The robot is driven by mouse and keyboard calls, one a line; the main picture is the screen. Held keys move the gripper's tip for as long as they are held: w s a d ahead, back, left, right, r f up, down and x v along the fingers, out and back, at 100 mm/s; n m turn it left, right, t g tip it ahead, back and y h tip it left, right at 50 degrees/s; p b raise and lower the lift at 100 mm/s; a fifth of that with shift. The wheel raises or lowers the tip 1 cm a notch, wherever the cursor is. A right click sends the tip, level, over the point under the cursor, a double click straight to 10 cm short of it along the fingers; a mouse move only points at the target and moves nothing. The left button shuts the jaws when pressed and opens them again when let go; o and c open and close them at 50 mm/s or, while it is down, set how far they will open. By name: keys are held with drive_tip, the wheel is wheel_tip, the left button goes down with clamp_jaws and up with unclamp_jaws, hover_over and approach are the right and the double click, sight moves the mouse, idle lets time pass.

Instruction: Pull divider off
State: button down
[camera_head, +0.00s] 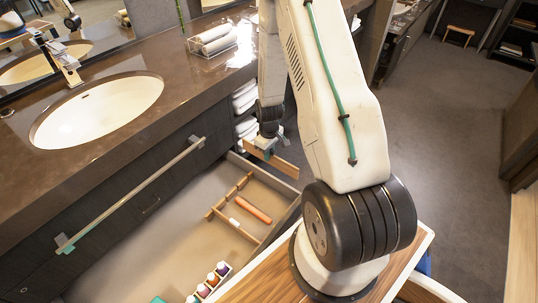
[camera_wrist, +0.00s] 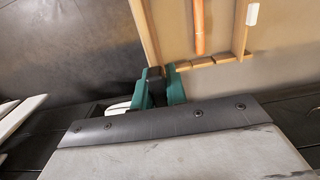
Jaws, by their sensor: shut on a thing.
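My gripper (camera_head: 266,148) is shut near one end of a flat, light-wood divider (camera_head: 284,166), at the far end of the open drawer. The divider runs from the jaws down to the right, near the drawer's far wall. In the wrist view my teal-tipped gripper (camera_wrist: 158,88) is at the lower end of a wooden strip (camera_wrist: 145,30). The contact between the jaws is dark and hard to make out. I cannot tell whether the divider touches the drawer.
The drawer (camera_head: 140,238) holds a wooden frame (camera_head: 214,211), an orange stick (camera_head: 253,209), a white piece (camera_head: 234,222) and several small bottles (camera_head: 213,279). The counter (camera_head: 185,85) with its sink (camera_head: 98,108) is at left. Folded towels (camera_head: 245,97) sit on shelves beyond. Open floor (camera_head: 450,110) lies right.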

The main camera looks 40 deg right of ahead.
drive_tip(key=shift+r, duration=1.9)
drive_tip(key=shift+r, duration=0.2)
wheel_tip(320, 180, up, 11)
drive_tip(key=shift+r, duration=0.15)
idle(0.6)
